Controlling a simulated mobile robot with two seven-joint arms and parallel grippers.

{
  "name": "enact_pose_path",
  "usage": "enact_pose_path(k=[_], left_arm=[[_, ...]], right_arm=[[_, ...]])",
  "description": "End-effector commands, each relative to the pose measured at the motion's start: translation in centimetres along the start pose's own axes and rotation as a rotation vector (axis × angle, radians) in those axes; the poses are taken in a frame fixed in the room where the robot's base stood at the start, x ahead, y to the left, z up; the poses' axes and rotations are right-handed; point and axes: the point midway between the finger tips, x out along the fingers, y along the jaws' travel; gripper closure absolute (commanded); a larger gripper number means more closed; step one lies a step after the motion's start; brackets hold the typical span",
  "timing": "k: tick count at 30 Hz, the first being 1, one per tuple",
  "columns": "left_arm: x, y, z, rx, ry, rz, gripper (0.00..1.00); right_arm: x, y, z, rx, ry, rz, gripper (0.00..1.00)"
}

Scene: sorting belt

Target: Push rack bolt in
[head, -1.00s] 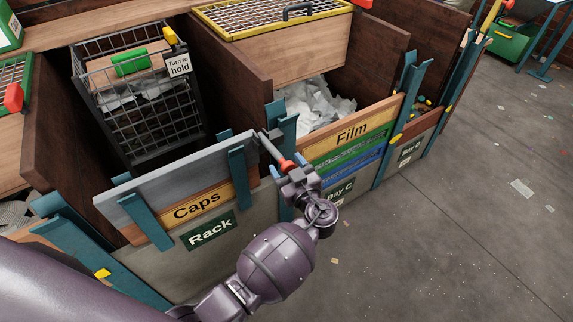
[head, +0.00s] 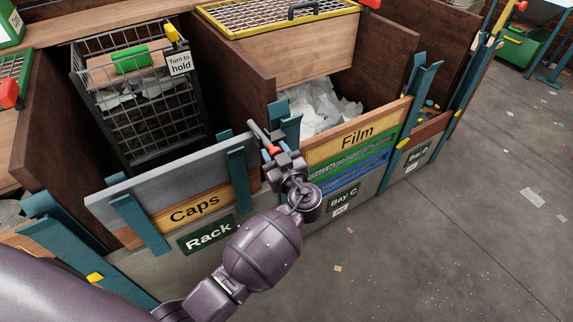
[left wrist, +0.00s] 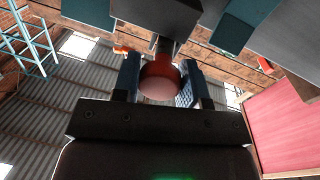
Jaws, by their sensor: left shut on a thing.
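The rack bolt (head: 260,136) is a grey rod with a red knob at its near end. It lies at the upper right corner of the grey board above the Caps board (head: 196,208) and the Rack sign (head: 208,234), beside a teal post. My left gripper (head: 276,154) is shut on the knob end. In the left wrist view the round red knob (left wrist: 160,80) sits between the two fingers of the left gripper (left wrist: 160,84). The bolt's far end and its seat cannot be made out. My right gripper is out of view.
A wire basket (head: 150,112) with a "Turn to hold" tag (head: 180,63) stands in the bay behind the boards. The Film board (head: 355,136) and Bay C are just right of the gripper. Open concrete floor (head: 440,250) lies at the right.

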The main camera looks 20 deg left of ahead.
Motion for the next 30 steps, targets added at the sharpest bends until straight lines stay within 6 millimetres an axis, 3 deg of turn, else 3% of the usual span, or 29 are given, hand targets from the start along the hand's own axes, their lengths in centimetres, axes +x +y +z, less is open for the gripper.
enact_pose_path(k=[12,13,17,18,30], left_arm=[[1.20,-0.11,-0.21,-0.001,0.002,0.001,1.00],[1.21,-0.11,-0.22,-0.001,0.002,0.001,0.59],[1.18,-0.12,-0.20,0.000,0.002,0.000,0.39],[1.15,-0.12,-0.17,0.000,0.002,0.001,0.36],[1.07,-0.13,-0.03,0.000,0.000,0.001,0.36]], right_arm=[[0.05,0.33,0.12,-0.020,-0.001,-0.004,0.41],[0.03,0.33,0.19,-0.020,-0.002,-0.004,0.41],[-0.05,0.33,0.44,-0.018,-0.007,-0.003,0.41],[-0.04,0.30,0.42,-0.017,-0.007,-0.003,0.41],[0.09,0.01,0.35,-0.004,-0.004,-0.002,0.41]])
